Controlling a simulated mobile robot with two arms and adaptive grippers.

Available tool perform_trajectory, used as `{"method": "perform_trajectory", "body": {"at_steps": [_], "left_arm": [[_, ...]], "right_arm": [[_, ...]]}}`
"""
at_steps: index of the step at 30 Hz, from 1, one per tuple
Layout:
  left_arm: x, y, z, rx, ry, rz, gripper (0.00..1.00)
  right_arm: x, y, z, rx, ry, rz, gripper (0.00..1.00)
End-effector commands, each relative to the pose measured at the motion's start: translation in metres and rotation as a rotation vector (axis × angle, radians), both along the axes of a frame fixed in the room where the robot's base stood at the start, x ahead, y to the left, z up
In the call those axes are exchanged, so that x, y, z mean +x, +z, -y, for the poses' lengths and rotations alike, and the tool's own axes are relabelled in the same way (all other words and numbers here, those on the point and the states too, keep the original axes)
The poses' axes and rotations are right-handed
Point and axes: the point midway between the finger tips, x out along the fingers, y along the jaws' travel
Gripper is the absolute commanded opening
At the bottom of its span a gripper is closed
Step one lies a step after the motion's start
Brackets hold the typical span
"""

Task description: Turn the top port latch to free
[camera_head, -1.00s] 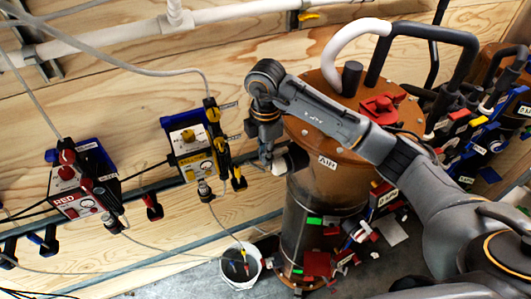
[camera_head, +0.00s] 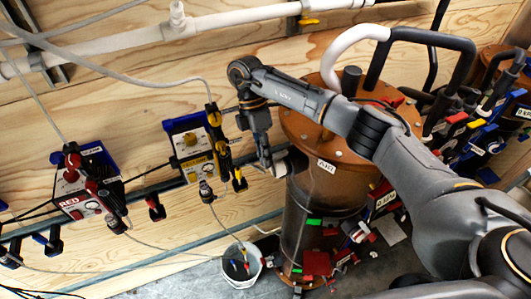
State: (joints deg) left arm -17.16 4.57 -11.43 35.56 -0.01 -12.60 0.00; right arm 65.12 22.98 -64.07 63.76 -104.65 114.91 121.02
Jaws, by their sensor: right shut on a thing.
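The tall filter (camera_head: 328,215) has an orange-brown lid and a dark, see-through body, and stands upright right of the middle. My right gripper (camera_head: 272,166) points down at the outer end of this fitting and is shut on the top port latch there. The latch is small and mostly hidden by the fingers, so its angle cannot be told. My right arm reaches across over the filter's lid and covers part of it. My left gripper is not in view.
A yellow box (camera_head: 192,146) and a red box (camera_head: 86,190) with cables hang on the wood wall at left. A white bucket (camera_head: 240,268) stands on the floor. White pipes (camera_head: 150,38) run above. A second filter with colored valves (camera_head: 490,130) is at right.

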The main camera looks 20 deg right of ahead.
Motion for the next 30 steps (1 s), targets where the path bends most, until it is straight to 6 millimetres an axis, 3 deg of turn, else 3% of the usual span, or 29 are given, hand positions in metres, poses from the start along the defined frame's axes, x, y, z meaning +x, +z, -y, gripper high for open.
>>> {"method": "perform_trajectory", "body": {"at_steps": [12,28,30], "left_arm": [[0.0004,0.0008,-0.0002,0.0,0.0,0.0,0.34],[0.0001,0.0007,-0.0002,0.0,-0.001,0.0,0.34],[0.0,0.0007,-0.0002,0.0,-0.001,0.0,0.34]], "right_arm": [[0.0035,0.0004,-0.0004,-0.021,-0.001,-0.158,0.0],[0.0029,-0.0005,-0.0007,-0.021,0.001,-0.181,0.0],[0.0029,-0.0005,-0.0007,-0.021,0.001,-0.181,0.2]]}}
